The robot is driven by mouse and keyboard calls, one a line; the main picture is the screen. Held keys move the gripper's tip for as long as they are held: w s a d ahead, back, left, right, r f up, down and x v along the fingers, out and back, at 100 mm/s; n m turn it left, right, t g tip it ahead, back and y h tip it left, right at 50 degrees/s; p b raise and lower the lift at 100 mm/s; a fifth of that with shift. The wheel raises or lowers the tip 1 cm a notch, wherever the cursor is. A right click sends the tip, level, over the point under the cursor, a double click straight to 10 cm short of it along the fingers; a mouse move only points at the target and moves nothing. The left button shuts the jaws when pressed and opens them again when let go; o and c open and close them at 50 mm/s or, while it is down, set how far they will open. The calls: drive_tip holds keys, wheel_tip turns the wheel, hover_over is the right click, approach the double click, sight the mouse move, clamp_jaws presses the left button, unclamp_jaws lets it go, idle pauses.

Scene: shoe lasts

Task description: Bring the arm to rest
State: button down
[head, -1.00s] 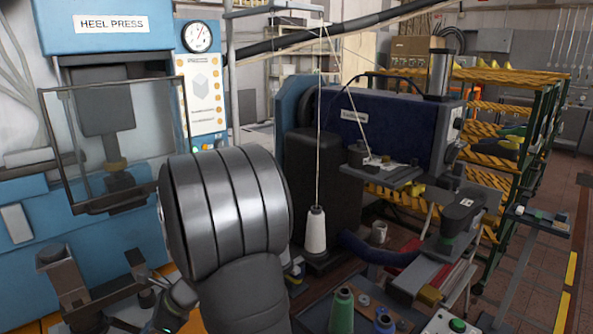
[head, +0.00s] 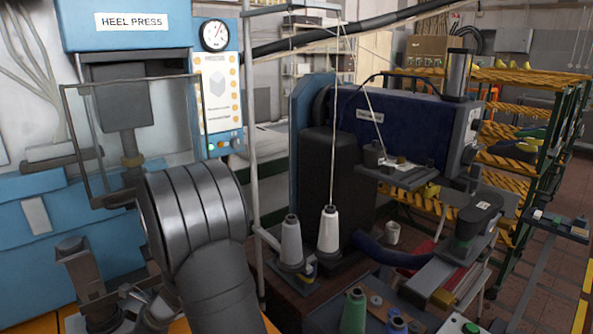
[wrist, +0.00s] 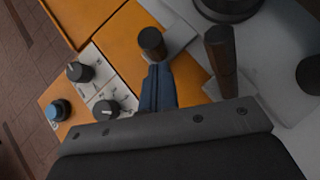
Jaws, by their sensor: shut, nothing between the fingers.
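My gripper shows in the wrist view (wrist: 157,82) as two slim dark-blue fingers lying together, with nothing between them. Its fingers point at an orange surface (wrist: 112,38) and end close to a dark, round-topped post (wrist: 152,42); I cannot tell whether they touch it. In the head view my grey arm link stands large at the lower left. It hides most of my wrist and gripper there.
The blue heel press (head: 130,37) with its clear guard (head: 130,140) stands close behind my arm. A second post (wrist: 221,60) and black knobs (wrist: 80,71) are near my fingers. White thread cones (head: 329,230) and a dark-blue machine (head: 410,130) stand to the right.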

drive_tip(key=w+d, duration=0.5)
drive_tip(key=d, duration=0.1)
drive_tip(key=w+d, duration=0.5)
drive_tip(key=w, duration=0.1)
drive_tip(key=shift+w+d, duration=0.2)
drive_tip(key=shift+d, duration=0.15)
drive_tip(key=d, duration=0.1)
drive_tip(key=w+d, duration=0.1)
drive_tip(key=d, duration=0.2)
drive_tip(key=shift+w+d, duration=0.25)
drive_tip(key=shift+w, duration=0.1)
drive_tip(key=v, duration=0.9)
drive_tip(key=shift+r, duration=0.1)
